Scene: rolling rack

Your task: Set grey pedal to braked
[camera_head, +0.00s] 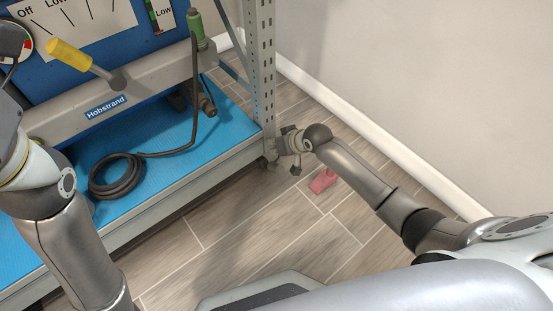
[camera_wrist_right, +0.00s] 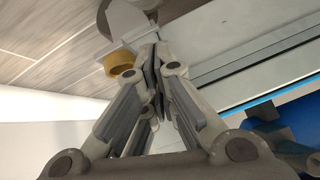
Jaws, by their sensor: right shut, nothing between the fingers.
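My right gripper (camera_head: 281,145) is shut and empty, low beside the foot of the rack's front corner post. In the right wrist view its closed fingertips (camera_wrist_right: 153,56) are next to a light grey plate-like part and a tan-gold round part (camera_wrist_right: 121,63). I cannot tell whether they touch. The caster (camera_head: 270,160) under the post is small and partly hidden by the gripper. I cannot surely make out the grey pedal or its position. My left arm comes in at the left, but its gripper is out of view.
The rolling rack (camera_head: 262,70) has a blue shelf (camera_head: 165,185) with a coiled black cable (camera_head: 117,178) on it. A red object (camera_head: 322,181) lies on the floor right of the post. A wall with a white skirting board (camera_head: 360,135) bounds the right side. The floor in front is clear.

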